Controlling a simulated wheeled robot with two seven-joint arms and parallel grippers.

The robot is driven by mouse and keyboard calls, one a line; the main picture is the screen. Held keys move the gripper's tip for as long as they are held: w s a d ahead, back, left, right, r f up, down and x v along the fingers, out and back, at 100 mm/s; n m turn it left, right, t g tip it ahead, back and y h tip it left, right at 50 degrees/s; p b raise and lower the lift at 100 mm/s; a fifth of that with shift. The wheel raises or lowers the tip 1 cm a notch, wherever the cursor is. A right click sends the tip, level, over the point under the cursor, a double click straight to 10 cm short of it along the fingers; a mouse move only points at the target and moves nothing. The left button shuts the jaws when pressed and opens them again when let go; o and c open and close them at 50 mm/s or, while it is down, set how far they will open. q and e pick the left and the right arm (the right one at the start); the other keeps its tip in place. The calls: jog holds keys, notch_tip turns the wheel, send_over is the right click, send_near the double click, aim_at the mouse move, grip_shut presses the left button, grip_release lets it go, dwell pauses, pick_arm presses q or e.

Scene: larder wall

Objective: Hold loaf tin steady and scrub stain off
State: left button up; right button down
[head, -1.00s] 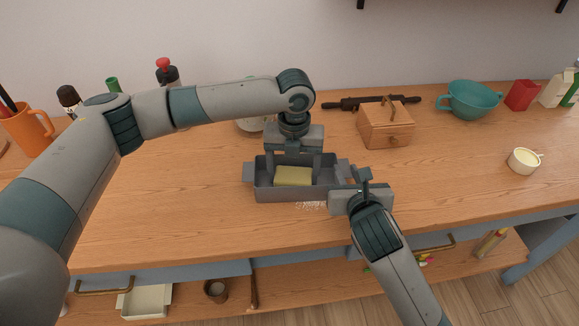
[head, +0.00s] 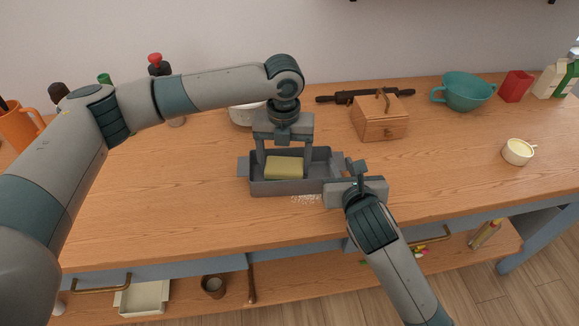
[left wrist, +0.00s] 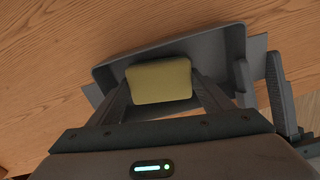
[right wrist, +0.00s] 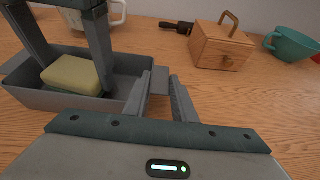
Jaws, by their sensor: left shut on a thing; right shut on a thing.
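The grey loaf tin (head: 262,187) stands on the wooden worktop, its open top up; it also shows in the right wrist view (right wrist: 50,98). My left gripper (head: 285,166) reaches down into the tin from above, shut on a yellow-green sponge (head: 284,170). The sponge also shows in the left wrist view (left wrist: 158,81) and right wrist view (right wrist: 72,74). Whether it touches the tin's floor I cannot tell. My right gripper (head: 352,168) is shut on the tin's right end tab (right wrist: 160,80). No stain is visible; the sponge and fingers hide part of the tin's inside.
Pale specks (head: 306,198) lie on the worktop in front of the tin. A wooden box (head: 378,120) stands behind right, with a dark rolling pin (head: 350,98) behind it. A white cup (head: 246,114) stands behind the left gripper. The worktop left of the tin is clear.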

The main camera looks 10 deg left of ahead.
aim_at(299, 163)
pick_arm(q)
jog(key=shift+r, duration=3.15)
jog(key=shift+f, duration=0.15)
jog(key=shift+f, duration=3.4)
jog(key=shift+w+d+f, duration=0.1)
jog(key=shift+d+f, duration=0.4)
jog(key=shift+f, duration=0.05)
jog(key=shift+c, duration=0.4)
jog(key=shift+w+d, duration=0.15)
jog(key=shift+d, duration=0.5)
jog(key=shift+w+d, duration=0.15)
jog(key=shift+d, duration=0.45)
jog(key=shift+s+a, duration=0.2)
jog(key=shift+a, duration=0.65)
jog(key=shift+s+a, duration=0.15)
jog(key=shift+a, duration=0.65)
jog(key=shift+a+r, duration=0.1)
jog(key=shift+r, duration=3.95)
